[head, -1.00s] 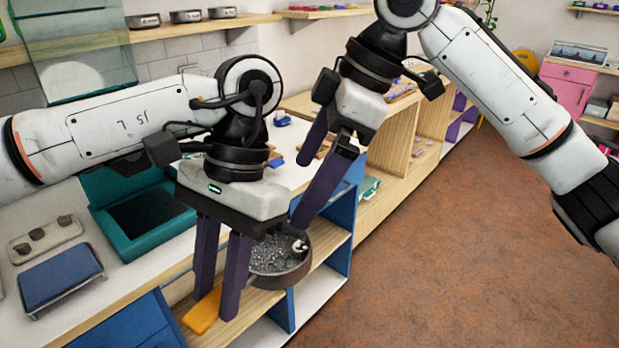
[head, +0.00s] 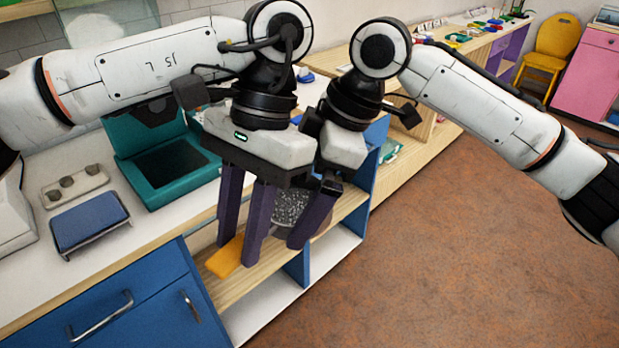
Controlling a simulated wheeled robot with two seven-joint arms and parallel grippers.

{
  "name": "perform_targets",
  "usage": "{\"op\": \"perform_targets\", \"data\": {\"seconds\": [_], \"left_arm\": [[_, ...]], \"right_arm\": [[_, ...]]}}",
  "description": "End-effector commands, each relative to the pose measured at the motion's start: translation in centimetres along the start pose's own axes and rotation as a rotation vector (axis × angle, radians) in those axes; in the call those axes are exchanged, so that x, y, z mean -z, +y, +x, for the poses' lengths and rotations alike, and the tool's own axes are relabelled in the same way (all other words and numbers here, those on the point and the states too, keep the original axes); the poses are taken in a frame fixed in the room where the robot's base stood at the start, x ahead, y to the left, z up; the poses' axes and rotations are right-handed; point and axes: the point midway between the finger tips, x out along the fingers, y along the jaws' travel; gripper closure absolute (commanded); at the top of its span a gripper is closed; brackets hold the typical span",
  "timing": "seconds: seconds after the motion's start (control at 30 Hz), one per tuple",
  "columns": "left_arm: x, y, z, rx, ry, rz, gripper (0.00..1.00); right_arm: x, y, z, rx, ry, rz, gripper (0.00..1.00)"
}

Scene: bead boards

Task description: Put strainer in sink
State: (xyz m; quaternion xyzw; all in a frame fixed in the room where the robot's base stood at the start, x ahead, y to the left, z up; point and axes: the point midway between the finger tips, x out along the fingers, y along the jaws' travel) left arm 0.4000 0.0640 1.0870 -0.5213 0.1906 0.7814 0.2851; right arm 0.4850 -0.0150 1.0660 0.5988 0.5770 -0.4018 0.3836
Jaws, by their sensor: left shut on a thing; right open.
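A round dark-rimmed bowl full of grey speckled grains (head: 288,207), which may be the strainer, shows at the open shelf, partly behind my grippers. A flat yellow-orange piece (head: 226,259) lies at the fingertips of my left gripper (head: 242,252). My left gripper points down, shut on this piece; I cannot tell if the piece joins the bowl. My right gripper (head: 302,232) is open, its fingers at the right side of the bowl; one finger is largely hidden, and contact is unclear. I cannot make out a sink.
A teal box with a dark recess (head: 135,183), a blue tray (head: 88,222) and a small holder (head: 73,187) stand on the white counter. Blue drawers (head: 140,300) lie below. The brown floor (head: 440,260) on the right is clear. A yellow chair (head: 556,50) stands far back.

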Motion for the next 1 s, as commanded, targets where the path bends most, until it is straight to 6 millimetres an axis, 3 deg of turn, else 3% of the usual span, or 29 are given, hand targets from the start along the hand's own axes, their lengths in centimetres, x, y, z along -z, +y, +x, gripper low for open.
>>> {"op": "perform_targets", "data": {"seconds": [0.3,0.5,0.53,0.63,1.0], "left_arm": [[0.00,0.00,-0.04,0.000,0.001,0.000,1.00],[-0.01,0.01,-0.04,0.000,0.000,0.001,1.00],[-0.02,0.01,-0.04,0.000,0.000,0.001,0.71],[-0.02,0.01,-0.04,0.000,0.000,0.001,0.54],[0.01,-0.02,-0.45,0.001,0.001,-0.001,0.52]], "right_arm": [[0.01,0.00,0.28,0.000,0.000,0.000,0.00],[0.00,0.02,0.26,-0.001,0.000,0.000,0.34],[0.03,0.04,0.21,-0.001,0.001,0.000,0.35],[0.03,0.04,0.20,-0.001,0.001,0.000,0.39],[0.02,0.04,0.19,-0.001,0.001,0.000,0.39]]}}
